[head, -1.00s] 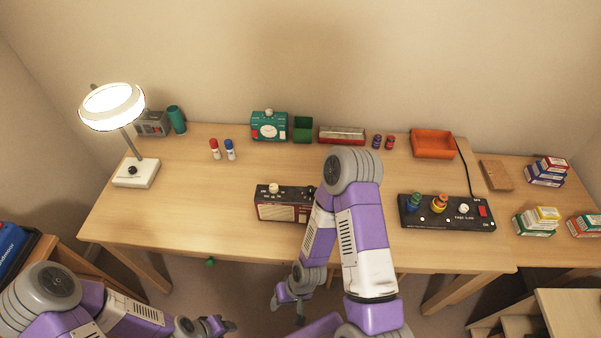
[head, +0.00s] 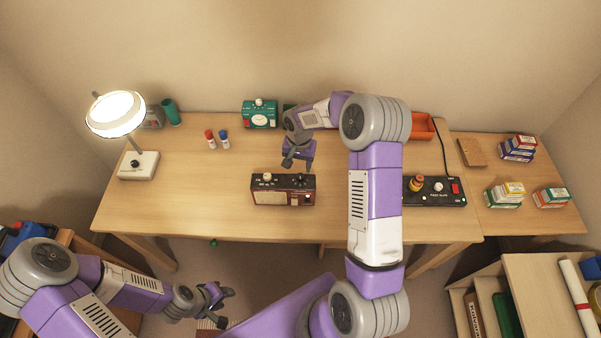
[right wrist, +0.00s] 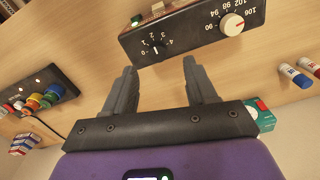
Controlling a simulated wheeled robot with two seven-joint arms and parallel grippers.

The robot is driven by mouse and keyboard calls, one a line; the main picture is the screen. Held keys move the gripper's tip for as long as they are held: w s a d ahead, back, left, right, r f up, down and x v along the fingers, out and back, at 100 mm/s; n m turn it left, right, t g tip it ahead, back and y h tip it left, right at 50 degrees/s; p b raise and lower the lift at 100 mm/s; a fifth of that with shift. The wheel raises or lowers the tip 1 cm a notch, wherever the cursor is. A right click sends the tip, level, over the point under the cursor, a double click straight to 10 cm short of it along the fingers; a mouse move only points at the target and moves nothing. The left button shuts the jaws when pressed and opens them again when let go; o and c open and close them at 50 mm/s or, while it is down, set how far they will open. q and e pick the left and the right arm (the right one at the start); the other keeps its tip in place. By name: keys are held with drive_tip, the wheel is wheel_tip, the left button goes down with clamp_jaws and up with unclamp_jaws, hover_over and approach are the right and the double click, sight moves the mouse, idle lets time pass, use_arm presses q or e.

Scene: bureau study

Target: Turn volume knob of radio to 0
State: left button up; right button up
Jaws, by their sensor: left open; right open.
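The radio (head: 284,198) is a dark red-and-black box on the desk, with a white knob (head: 267,177) and a dark volume knob (head: 300,181) on top. In the right wrist view the radio (right wrist: 190,32) is upper centre. Its black volume knob (right wrist: 155,47) sits by a small numbered scale; its exact setting is hard to read. My right gripper (head: 298,157) is open and empty, behind the radio and apart from it. Its two fingers (right wrist: 160,82) point toward the radio in the wrist view. My left gripper (head: 224,296) is open, low in front of the desk.
A black panel with coloured knobs (head: 435,191) is to the right, beside my right arm. Desk space left of the radio is clear.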

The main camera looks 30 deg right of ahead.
sight(300, 176)
drive_tip(key=shift+w+d, duration=0.1)
drive_tip(key=shift+d, duration=0.3)
wheel_tip(300, 176, down, 7)
clamp_jaws()
idle(0.4)
